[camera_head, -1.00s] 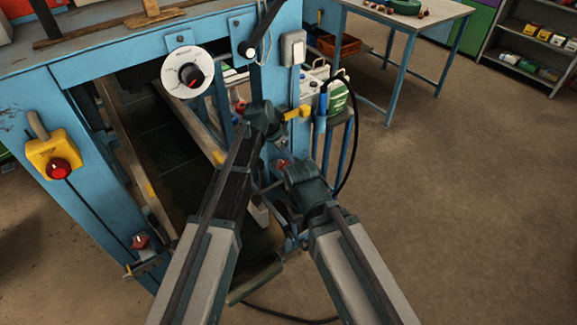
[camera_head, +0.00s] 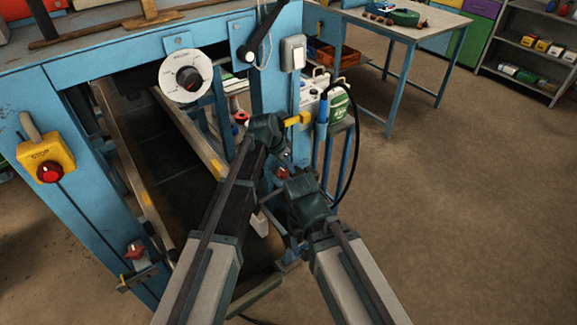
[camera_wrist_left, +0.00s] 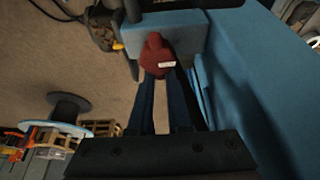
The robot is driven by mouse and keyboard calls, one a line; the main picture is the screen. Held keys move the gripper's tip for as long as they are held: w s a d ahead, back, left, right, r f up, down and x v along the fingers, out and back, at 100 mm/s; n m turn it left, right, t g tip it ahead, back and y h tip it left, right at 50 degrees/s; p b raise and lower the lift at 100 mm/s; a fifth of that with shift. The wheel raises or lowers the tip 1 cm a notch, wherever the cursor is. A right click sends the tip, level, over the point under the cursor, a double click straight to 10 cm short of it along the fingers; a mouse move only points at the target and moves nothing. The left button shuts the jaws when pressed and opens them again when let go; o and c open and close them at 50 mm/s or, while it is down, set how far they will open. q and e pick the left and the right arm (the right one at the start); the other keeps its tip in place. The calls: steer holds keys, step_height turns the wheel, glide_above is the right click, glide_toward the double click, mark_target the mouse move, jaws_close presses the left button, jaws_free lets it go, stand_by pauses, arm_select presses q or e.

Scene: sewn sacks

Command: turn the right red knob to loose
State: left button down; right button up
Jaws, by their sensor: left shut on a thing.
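The right red knob (camera_head: 282,173) sits low on the blue machine's right post, partly hidden by my arms in the head view. In the left wrist view the red knob (camera_wrist_left: 157,57) is close, with a small white label on it. My left gripper (camera_wrist_left: 161,77) is shut on this knob, its two dark fingers reaching it from below in the picture. In the head view my left arm bends down at the post, and its fingers are mostly hidden. My right arm (camera_head: 305,200) is bent just beside it; its fingers cannot be made out. Another red knob (camera_head: 136,250) is at lower left.
The blue frame (camera_head: 275,85) carries a white dial (camera_head: 186,76) and a black lever (camera_head: 262,35). A yellow stop box (camera_head: 45,157) is at left. A green-and-white container (camera_head: 338,105) and black cable stand right of the post. The floor at right is clear.

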stand_by(0.3)
arm_select(q)
steer(key=n, duration=0.1)
steer(key=n+y, duration=0.1)
steer(key=n, duration=0.1)
steer(key=n+t, duration=0.1)
steer(key=n, duration=0.1)
steer(key=shift+w+a+y, duration=0.2)
steer(key=shift+a+y, duration=0.1)
steer(key=shift+y, duration=0.1)
steer(key=n, duration=0.2)
steer(key=n+y, duration=0.1)
steer(key=n, duration=0.1)
steer(key=shift+w+a+n+t+y, duration=0.15)
steer(key=shift+a+n+t+y, duration=0.15)
steer(key=shift+a, duration=0.1)
steer(key=n+y, duration=0.1)
steer(key=n, duration=0.3)
steer(key=shift+a+y, duration=0.35)
steer(key=shift+y, duration=0.05)
steer(key=shift+s+a+n+g+y, duration=0.1)
steer(key=shift+n+g+y, duration=0.1)
steer(key=shift+n, duration=0.5)
steer(key=shift+s+a+n+g+y, duration=0.1)
steer(key=shift+n+y, duration=0.1)
steer(key=shift+n, duration=0.5)
steer(key=shift+a+n+g+y, duration=0.1)
steer(key=shift+n+y, duration=0.1)
steer(key=shift+n, duration=0.5)
